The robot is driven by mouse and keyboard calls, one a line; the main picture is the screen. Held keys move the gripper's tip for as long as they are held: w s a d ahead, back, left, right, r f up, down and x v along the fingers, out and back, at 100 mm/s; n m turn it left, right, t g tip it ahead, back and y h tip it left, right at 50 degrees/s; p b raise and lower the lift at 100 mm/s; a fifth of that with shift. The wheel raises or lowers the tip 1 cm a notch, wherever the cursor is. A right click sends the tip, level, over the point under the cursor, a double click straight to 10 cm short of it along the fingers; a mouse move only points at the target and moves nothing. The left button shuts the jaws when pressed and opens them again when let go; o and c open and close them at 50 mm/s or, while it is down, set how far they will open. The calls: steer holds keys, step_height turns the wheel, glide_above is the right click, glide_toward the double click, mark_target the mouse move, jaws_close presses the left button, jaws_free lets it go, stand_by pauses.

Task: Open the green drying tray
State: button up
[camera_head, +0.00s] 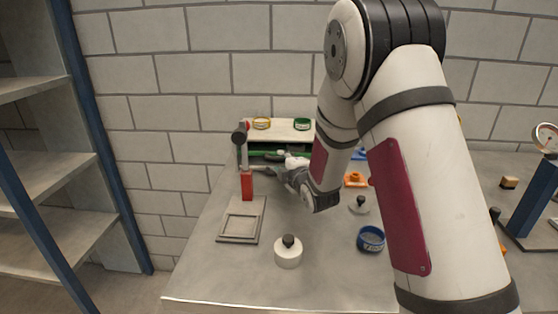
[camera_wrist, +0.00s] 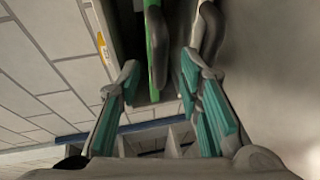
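The green drying tray shows as a thin green front (camera_head: 268,153) in the dark slot of a low cabinet against the wall, partly hidden by my gripper. In the wrist view its green edge (camera_wrist: 161,50) runs upright near the middle, with a dark curved handle beside it. My gripper (camera_head: 276,164) is at the cabinet's front. In the wrist view its teal-padded fingers (camera_wrist: 160,78) are apart, one on each side of the green edge's lower end, with visible gaps. I cannot tell whether either finger touches the handle.
A white knobbed weight (camera_head: 288,252) and a blue ring (camera_head: 371,239) are nearer on the table.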

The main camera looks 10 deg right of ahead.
mark_target(280, 160)
steer(key=shift+x, duration=1.8)
steer(key=shift+f, duration=0.1)
jaws_close()
